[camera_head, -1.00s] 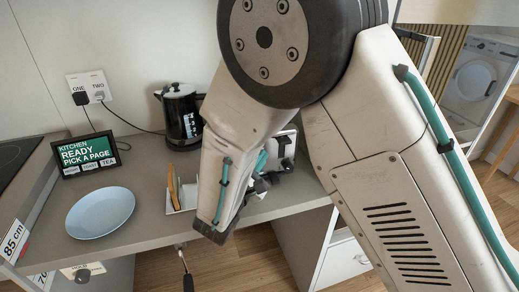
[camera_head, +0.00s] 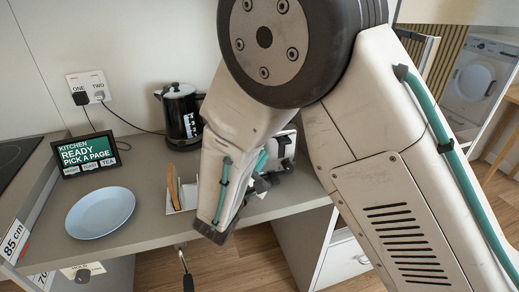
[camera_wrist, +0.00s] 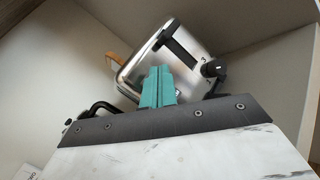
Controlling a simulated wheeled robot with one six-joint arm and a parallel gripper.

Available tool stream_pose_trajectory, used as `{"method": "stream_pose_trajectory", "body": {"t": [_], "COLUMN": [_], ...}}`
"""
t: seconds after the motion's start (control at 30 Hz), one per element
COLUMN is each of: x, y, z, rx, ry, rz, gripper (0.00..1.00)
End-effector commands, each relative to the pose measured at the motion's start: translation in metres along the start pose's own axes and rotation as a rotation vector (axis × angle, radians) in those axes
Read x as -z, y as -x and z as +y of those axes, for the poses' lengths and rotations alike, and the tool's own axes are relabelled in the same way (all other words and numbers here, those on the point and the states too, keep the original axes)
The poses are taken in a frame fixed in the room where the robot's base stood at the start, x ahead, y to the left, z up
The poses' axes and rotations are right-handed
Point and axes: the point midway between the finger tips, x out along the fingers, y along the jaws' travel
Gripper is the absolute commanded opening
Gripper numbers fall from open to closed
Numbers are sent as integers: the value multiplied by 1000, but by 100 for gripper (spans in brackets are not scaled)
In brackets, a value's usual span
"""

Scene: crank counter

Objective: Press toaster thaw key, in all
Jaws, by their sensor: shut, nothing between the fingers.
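The toaster (camera_wrist: 165,55) shows in the wrist view as a shiny metal body with a dark slot or lever track and a black knob (camera_wrist: 212,68) on its right. My gripper (camera_wrist: 158,72) has its teal fingers shut together with nothing between them. The fingertips overlap the toaster's lower front in the picture; whether they touch it I cannot tell. The thaw key cannot be made out and may be hidden behind the fingers. In the head view my arm covers most of the toaster, and only a pale part with black fittings (camera_head: 284,146) shows beside it.
A black and steel kettle (camera_head: 181,117), a toast rack with bread (camera_head: 180,192), a light blue plate (camera_head: 100,212) and a kitchen display (camera_head: 86,155) stand on the counter (camera_head: 145,165). A wall outlet (camera_head: 88,88) is behind. A crank handle (camera_head: 186,270) hangs at the front edge.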

Motion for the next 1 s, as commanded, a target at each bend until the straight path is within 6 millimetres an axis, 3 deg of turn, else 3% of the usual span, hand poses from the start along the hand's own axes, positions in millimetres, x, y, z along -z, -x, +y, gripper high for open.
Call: {"method": "stream_pose_trajectory", "body": {"t": [1.0], "x": [4], "y": [-6], "z": [5], "rx": [0], "ry": [0], "rz": [0], "gripper": [0]}}
